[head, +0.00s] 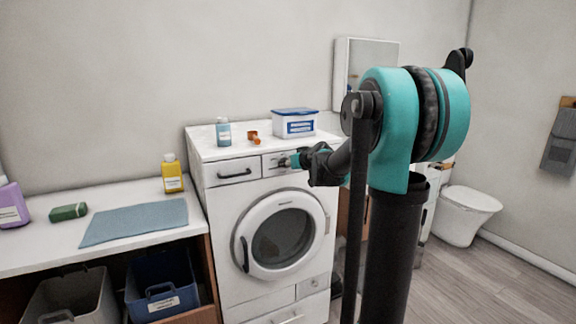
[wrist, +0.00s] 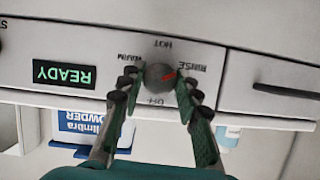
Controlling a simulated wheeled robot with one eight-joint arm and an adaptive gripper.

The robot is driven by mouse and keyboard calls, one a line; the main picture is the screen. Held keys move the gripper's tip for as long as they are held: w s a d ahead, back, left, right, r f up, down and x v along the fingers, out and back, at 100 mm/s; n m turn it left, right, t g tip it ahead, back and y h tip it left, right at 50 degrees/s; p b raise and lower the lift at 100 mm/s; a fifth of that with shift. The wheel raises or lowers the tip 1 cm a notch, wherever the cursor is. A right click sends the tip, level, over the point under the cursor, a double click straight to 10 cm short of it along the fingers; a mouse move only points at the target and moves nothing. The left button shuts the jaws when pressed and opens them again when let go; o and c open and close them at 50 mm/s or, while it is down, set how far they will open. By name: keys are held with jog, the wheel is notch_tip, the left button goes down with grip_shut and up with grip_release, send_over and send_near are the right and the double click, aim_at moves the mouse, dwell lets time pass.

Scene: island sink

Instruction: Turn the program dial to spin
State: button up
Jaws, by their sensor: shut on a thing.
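The washing machine (head: 220,240) stands against the wall with its round door (head: 285,240) closed. In the wrist view, which is upside down, the grey round program dial (wrist: 158,76) sits on the white front panel. Its red mark points right and slightly up, toward the RINSE label (wrist: 187,68). Other labels around it look like HOT, OFF and one partly hidden at left; I cannot read a SPIN label. My gripper (wrist: 161,84) has its two fingers shut on the dial's sides. In the head view my gripper (head: 298,160) is at the panel, largely covering the dial.
A lit display (wrist: 64,74) reads READY beside the dial. The drawer handle (head: 234,173) is left of the dial in the head view. A blue bottle (head: 223,131), an orange item (head: 253,137) and a powder box (head: 295,123) stand on top of the machine.

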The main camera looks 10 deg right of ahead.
jog(key=shift+m, duration=0.3)
jog(key=m+y, duration=0.1)
jog(key=m, duration=0.1)
jog(key=m+y, duration=0.2)
jog(key=m, duration=0.1)
jog(key=m+y, duration=0.2)
jog(key=shift+d+f+m, duration=0.1)
jog(key=shift+d+m, duration=0.15)
jog(key=shift+m, duration=0.15)
dwell(0.7)
jog(key=o, duration=1.2)
jog(key=shift+c, duration=0.2)
jog(key=v, duration=1.2)
jog(key=shift+y, duration=0.3)
